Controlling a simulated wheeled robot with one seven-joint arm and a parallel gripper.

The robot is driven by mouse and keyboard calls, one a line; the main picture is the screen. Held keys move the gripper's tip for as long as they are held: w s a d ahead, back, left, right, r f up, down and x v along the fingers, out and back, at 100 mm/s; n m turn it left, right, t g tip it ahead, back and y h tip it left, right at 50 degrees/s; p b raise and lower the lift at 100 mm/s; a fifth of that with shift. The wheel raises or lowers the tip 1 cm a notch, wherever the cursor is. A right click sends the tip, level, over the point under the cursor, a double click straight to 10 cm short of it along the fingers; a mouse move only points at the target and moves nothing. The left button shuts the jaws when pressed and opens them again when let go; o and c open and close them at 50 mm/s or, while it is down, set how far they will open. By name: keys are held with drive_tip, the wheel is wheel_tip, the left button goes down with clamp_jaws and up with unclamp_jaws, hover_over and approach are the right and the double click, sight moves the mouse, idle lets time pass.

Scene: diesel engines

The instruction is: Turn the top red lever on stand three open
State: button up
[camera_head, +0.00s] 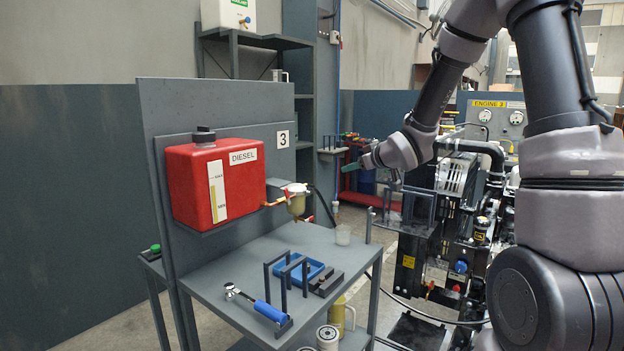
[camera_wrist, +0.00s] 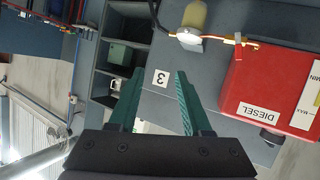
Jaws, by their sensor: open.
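Stand three (camera_head: 210,100) carries a red diesel tank (camera_head: 215,180) and a "3" label (camera_head: 283,139). A brass pipe runs from the tank to a fuel filter (camera_head: 296,199). A small red top lever (camera_head: 284,190) sits on this pipe, close to the filter; its exact angle is too small to tell. A second red lever (camera_head: 309,218) is below the filter. My gripper (camera_head: 362,164) is open and empty, right of and above the filter, apart from it. In the wrist view its green fingers (camera_wrist: 160,75) show with the tank (camera_wrist: 270,90) at right and the pipe and filter (camera_wrist: 194,17) at the top.
The stand's tabletop (camera_head: 215,275) holds a blue-handled ratchet (camera_head: 258,305), a blue tray (camera_head: 305,272), dark holders and a clear cup (camera_head: 343,235). An engine (camera_head: 455,220) stands at right, below my arm. A dark shelf (camera_head: 303,100) is behind the stand.

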drive_tip(key=a+f+n+y, duration=0.3)
drive_tip(key=a+f+y, duration=0.1)
drive_tip(key=a+f, duration=0.2)
drive_tip(key=n+g+y, duration=0.1)
drive_tip(key=n+y, duration=0.3)
drive_tip(key=y, duration=0.1)
approach(287, 191)
drive_tip(key=x, duration=1)
drive_tip(key=shift+w+a, duration=0.1)
drive_tip(key=shift+a, duration=0.05)
clamp_jaws()
